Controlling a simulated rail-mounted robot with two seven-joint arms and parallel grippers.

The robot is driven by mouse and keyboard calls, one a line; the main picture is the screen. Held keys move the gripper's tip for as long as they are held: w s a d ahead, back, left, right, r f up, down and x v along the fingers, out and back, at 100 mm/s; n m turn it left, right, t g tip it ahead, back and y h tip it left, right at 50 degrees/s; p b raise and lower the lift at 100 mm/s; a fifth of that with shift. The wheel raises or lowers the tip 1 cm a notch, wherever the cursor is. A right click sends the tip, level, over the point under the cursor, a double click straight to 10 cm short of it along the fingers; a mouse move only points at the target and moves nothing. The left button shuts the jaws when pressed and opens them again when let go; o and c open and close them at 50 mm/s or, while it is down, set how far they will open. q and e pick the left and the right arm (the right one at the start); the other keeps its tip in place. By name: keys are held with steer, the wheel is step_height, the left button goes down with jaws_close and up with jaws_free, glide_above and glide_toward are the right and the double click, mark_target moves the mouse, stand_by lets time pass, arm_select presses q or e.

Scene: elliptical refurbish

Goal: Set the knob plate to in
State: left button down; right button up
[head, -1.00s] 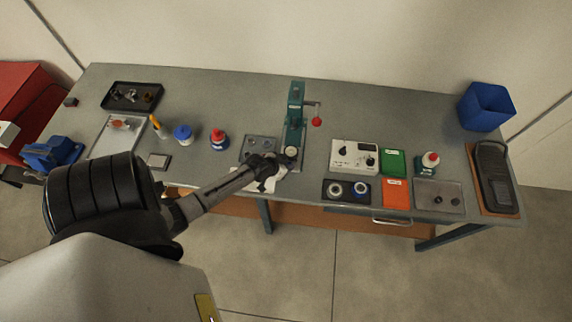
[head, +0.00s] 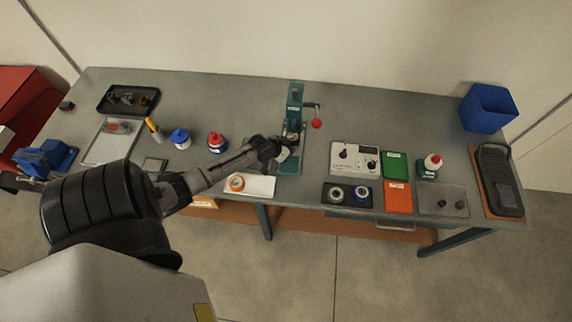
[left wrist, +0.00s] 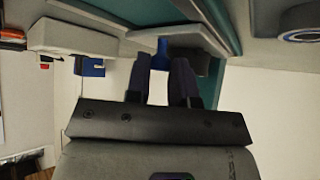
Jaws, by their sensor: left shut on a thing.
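My left gripper (head: 278,150) reaches in from the left to the base of the teal press (head: 295,112). It is shut on a small grey piece (head: 284,154), mostly hidden by the fingers, and I cannot tell its full shape. The left wrist view shows the fingers (left wrist: 163,75) closed at a pale grey part (left wrist: 185,35) beside teal metal, with a small blue bit between them. A grey plate with two dark knobs (head: 430,196) lies at the right of the bench, apart from the gripper. My right gripper is not in view.
Blue-capped (head: 180,138) and red-capped (head: 217,142) bottles stand left of the press. The bench behind the bottles is clear.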

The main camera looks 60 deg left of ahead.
arm_select(q)
steer(key=shift+w+a+f+b, duration=0.15)
steer(key=shift+w+a, duration=0.15)
steer(key=shift+a, duration=0.15)
steer(key=shift+w+a+b, duration=0.15)
steer(key=shift+w+a, duration=0.1)
steer(key=shift+a, duration=0.2)
steer(key=shift+s, duration=0.15)
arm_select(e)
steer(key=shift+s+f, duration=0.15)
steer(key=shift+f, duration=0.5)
arm_select(q)
steer(key=shift+f, duration=0.1)
steer(key=c, duration=1)
jaws_free()
steer(key=shift+w+a+r, duration=0.1)
steer(key=shift+w+r, duration=0.1)
steer(key=shift+w, duration=0.05)
steer(key=shift+s+r, duration=0.1)
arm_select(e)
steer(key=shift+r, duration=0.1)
arm_select(q)
steer(key=shift+s+r, duration=0.2)
steer(key=p+v, duration=0.1)
steer(key=v, duration=1.2)
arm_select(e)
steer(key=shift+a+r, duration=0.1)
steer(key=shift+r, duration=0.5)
